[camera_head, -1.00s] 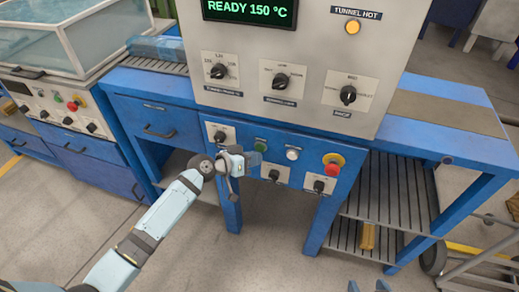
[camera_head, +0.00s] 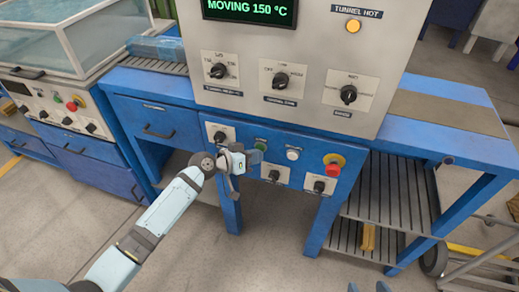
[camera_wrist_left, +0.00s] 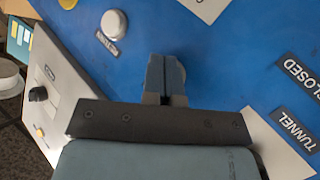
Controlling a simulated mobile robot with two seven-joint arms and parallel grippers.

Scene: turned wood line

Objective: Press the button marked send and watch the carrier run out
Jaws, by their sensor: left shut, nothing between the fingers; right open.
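My left gripper (camera_head: 254,157) is shut and empty, with its tips at the blue lower panel (camera_head: 340,160), beside the green button (camera_head: 261,145). The "send" marking is too small to read on any button. In the left wrist view the shut fingers (camera_wrist_left: 165,76) point at the blue panel and hide what lies behind their tips. A white button (camera_wrist_left: 115,24) is left of them; it also shows in the head view (camera_head: 292,154). The display (camera_head: 249,8) reads "MOVING 150 °C". My right gripper (camera_head: 368,287) is open at the bottom edge. I cannot make out a carrier.
A red stop button (camera_head: 333,166) with a yellow collar and several black knobs share the machine front. An amber lamp (camera_head: 352,26) is marked "TUNNEL HOT". A blue wrapped bundle (camera_head: 155,47) lies on rollers at left. A slatted shelf (camera_head: 375,200) is at right.

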